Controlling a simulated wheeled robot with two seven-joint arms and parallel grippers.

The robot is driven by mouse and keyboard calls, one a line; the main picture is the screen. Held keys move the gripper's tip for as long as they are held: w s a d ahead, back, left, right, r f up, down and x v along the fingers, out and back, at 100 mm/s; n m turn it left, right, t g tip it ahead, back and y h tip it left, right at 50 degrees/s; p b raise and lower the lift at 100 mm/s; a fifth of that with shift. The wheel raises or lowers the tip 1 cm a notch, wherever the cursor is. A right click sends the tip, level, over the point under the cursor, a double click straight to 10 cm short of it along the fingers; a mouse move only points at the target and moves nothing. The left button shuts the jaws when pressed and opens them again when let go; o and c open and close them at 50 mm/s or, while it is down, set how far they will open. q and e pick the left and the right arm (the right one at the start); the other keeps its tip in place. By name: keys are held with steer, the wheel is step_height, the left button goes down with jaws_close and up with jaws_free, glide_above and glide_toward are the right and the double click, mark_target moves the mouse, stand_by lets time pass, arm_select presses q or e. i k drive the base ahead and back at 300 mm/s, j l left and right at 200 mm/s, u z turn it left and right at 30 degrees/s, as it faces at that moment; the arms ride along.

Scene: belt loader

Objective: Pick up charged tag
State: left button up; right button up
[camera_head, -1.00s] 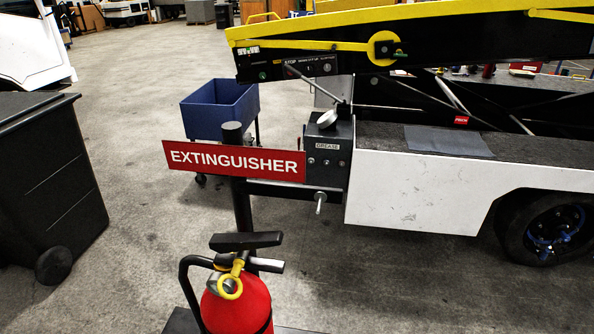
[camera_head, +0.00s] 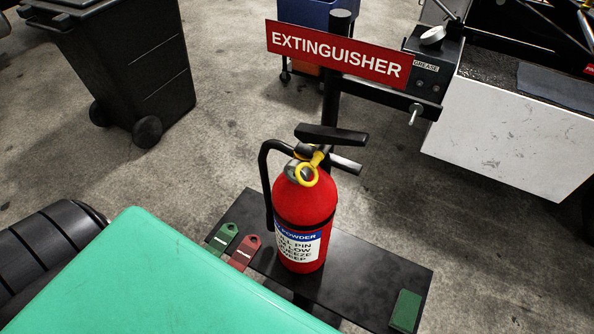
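A green tag (camera_head: 222,239) with a hole at one end and a small white label lies on the left end of a black shelf (camera_head: 375,271). A red tag (camera_head: 243,253) of the same shape lies just right of it. The label print is too small to read, so I cannot tell by text which tag is the charged one. A red fire extinguisher (camera_head: 305,207) with a yellow ring pin stands upright on the shelf, right of the tags. Neither of my grippers is in view.
A red EXTINGUISHER sign (camera_head: 336,54) is on a black post (camera_head: 331,107) behind the extinguisher. A small green block (camera_head: 406,311) lies at the shelf's right end. A large teal surface (camera_head: 150,285) fills the lower left and overlaps the shelf's near edge. A black bin (camera_head: 125,65) stands behind.

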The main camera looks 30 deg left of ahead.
mark_target(219, 244)
steer(key=u, duration=0.4)
steer(key=k+u, duration=0.15)
steer(key=u, duration=0.65)
steer(key=k+u, duration=0.15)
steer(key=u, duration=0.2)
